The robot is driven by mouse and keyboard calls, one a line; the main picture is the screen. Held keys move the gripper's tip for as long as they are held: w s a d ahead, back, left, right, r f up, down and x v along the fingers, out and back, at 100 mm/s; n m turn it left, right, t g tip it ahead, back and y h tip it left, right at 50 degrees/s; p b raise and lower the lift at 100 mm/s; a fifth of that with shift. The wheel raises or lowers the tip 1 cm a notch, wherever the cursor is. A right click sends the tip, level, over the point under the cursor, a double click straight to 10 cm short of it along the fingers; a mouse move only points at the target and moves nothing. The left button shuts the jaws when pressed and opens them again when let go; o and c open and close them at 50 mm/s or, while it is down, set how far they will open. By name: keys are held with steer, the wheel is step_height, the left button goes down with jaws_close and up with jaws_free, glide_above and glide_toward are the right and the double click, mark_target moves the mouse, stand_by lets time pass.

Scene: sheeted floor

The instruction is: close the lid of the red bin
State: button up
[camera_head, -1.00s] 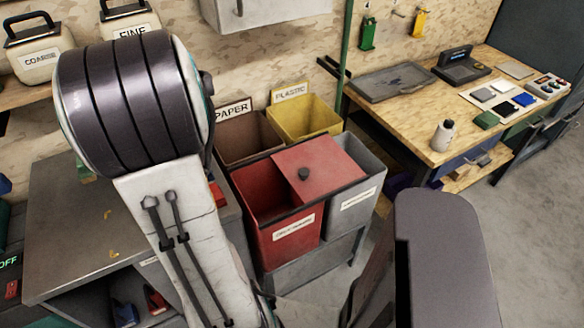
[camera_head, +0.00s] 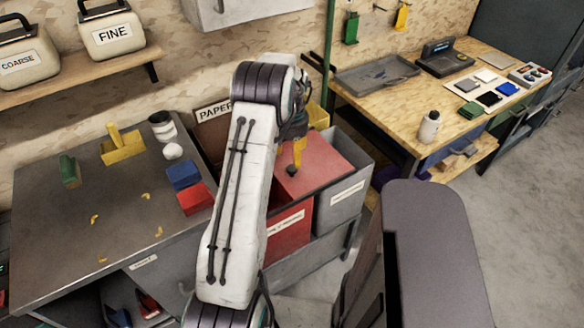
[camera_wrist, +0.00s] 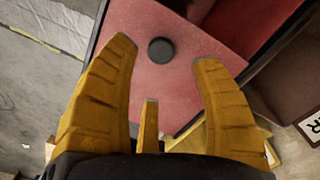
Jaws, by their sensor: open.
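The red bin (camera_head: 290,230) stands in a block of bins, its left part hidden behind my arm in the head view. Its flat red lid (camera_head: 322,160) lies off to the right, partly over the grey bin (camera_head: 345,195). A round black knob (camera_head: 292,170) stands on the lid near its left edge. My gripper (camera_head: 297,163) is over the lid at the knob, fingers pointing down. In the wrist view, my open yellow fingers (camera_wrist: 165,53) lie either side of the black knob (camera_wrist: 160,50). I cannot tell whether they touch it.
The brown paper bin (camera_head: 212,137) and yellow plastic bin (camera_head: 318,115) stand behind. A grey bench (camera_head: 100,220) at left holds blue and red blocks (camera_head: 190,187). A wooden table (camera_head: 400,115) stands at right. Floor is clear at far right.

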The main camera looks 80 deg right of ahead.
mark_target(292, 168)
steer(key=shift+f+p, duration=0.55)
steer(key=shift+f, duration=2.85)
steer(key=shift+c, duration=0.2)
jaws_close()
